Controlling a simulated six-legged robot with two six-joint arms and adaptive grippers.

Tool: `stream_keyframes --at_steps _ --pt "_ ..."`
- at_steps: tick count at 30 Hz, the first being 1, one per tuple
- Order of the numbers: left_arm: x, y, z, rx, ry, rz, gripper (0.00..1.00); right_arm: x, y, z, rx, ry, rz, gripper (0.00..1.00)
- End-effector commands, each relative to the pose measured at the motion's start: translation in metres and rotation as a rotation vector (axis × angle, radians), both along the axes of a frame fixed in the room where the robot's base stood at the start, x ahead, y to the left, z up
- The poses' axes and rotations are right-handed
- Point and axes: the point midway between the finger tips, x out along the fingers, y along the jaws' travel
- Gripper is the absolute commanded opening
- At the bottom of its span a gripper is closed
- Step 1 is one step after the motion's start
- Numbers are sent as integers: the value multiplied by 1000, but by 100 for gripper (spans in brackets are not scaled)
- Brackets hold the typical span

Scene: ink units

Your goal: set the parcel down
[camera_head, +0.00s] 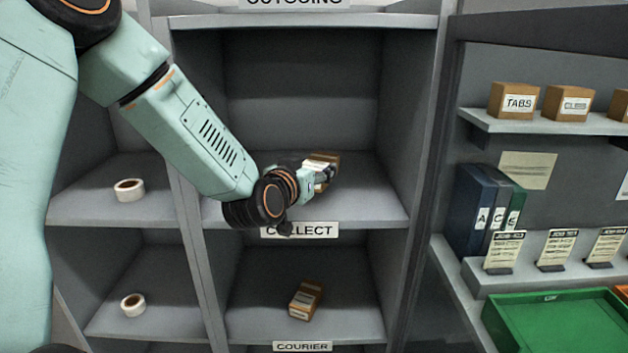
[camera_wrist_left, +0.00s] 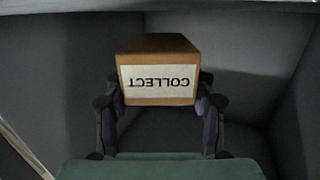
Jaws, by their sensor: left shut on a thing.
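The parcel (camera_wrist_left: 160,95) is a small brown box with a white label reading COLLECT, upside down in the left wrist view. In the head view the parcel (camera_head: 326,159) shows partly beyond my left gripper (camera_head: 322,176), inside the compartment marked COLLECT. My left gripper (camera_wrist_left: 158,118) is shut on the parcel, with one finger on each side of it. I cannot tell whether the parcel touches the shelf (camera_head: 365,205) below. My right gripper is in neither view.
Another brown parcel (camera_head: 306,300) lies in the COURIER compartment below. White tape rolls (camera_head: 129,190) sit in the left compartments. Grey side walls bound the COLLECT compartment, with free shelf to the right of my gripper. A green tray (camera_head: 560,325) stands at the lower right.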

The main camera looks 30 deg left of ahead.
Motion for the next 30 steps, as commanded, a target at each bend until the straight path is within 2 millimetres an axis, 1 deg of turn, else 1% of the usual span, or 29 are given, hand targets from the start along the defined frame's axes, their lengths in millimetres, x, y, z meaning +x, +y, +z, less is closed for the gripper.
stream_keyframes --at_steps 1,3,6,14,20,21,28,30 --pt "0 0 -10 2 3 0 16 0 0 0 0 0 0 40" --pt "1 0 -19 2 3 0 16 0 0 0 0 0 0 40" --pt "2 0 -27 1 1 0 16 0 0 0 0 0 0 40" --pt "4 0 -30 1 0 -1 16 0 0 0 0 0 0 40" --pt "4 0 -34 1 0 0 16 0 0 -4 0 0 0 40" --pt "3 0 -35 0 2 -1 58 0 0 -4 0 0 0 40" --pt "3 0 -34 0 2 0 77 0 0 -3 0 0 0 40" --pt "3 0 -34 0 1 0 79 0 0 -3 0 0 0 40"
